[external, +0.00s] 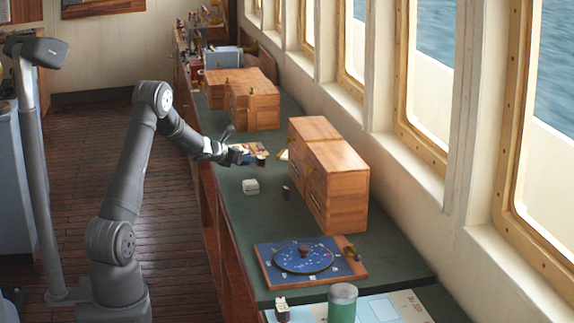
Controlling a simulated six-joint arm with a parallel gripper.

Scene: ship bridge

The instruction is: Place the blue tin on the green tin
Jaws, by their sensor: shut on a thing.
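The green tin (342,308) is a cylinder with a pale lid. It stands upright at the near end of the counter, at the bottom of the external view, and nothing rests on its lid. My gripper (240,154) is far from it, above the middle of the counter, left of the wooden cabinets. It is shut on a small, dark bluish thing (246,159), which looks like the blue tin. The thing is partly hidden by the fingers and too small to make out fully.
Wooden drawer cabinets (338,185) stand along the window side. A white block (250,187), a small dark cup (286,192) and another dark item (261,160) are near my gripper.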

